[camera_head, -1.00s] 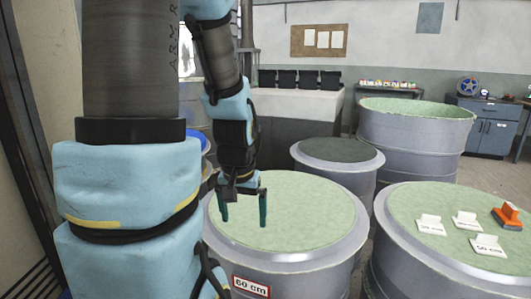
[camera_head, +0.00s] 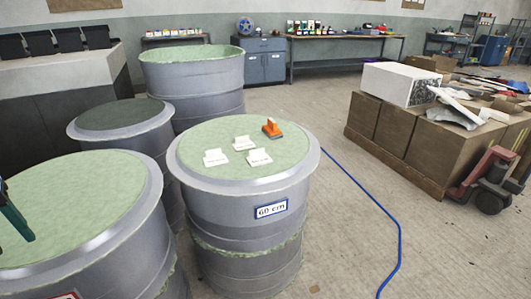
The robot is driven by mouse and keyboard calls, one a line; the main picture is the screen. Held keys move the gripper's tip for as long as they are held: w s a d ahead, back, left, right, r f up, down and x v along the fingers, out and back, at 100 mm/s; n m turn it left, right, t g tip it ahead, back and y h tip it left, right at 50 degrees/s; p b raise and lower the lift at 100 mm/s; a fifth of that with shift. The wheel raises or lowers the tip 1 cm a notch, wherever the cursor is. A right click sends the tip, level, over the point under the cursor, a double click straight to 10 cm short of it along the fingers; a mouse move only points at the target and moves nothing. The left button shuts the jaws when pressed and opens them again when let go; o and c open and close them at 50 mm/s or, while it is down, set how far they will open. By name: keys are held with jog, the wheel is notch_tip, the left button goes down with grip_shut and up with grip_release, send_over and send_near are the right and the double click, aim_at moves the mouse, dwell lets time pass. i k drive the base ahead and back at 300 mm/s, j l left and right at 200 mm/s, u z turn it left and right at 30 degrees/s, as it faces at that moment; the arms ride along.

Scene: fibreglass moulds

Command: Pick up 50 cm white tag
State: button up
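Three white tags lie on the pale green top of a round grey mould (camera_head: 245,205): a left one (camera_head: 216,158), a back one (camera_head: 243,143) and a front right one (camera_head: 259,157). Each has a raised upright part. Their print is too small to read, so I cannot tell which is the 50 cm tag. My gripper (camera_head: 14,210) is at the left edge, mostly out of view. Only a teal finger shows, over the near left mould (camera_head: 75,200) and well apart from the tags.
An orange tool (camera_head: 271,128) lies behind the tags. The mould's side label (camera_head: 271,210) reads 60 cm. A dark-topped mould (camera_head: 120,125) and a taller mould (camera_head: 192,80) stand behind. A blue hose (camera_head: 385,215) crosses open floor towards stacked boxes (camera_head: 400,130) at right.

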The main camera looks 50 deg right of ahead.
aim_at(257, 157)
jog(key=k+l+u, duration=0.1)
jog(key=l, duration=0.4)
jog(key=k+l+u, duration=0.1)
jog(key=l, duration=0.4)
jog(key=k+l+u, duration=0.1)
jog(key=k+l, duration=0.15)
jog(key=l, duration=0.2)
jog(key=k+l+u, duration=0.1)
jog(key=l, duration=0.4)
jog(key=k+l, duration=0.3)
jog(key=l, duration=0.15)
jog(key=k+l+u, duration=0.15)
jog(key=l, duration=0.3)
jog(key=k+l+u, duration=0.1)
jog(key=k+l, duration=0.15)
jog(key=l, duration=0.15)
jog(key=k+l+u, duration=0.1)
jog(key=k+l, duration=0.15)
jog(key=l, duration=0.2)
jog(key=i, duration=0.5)
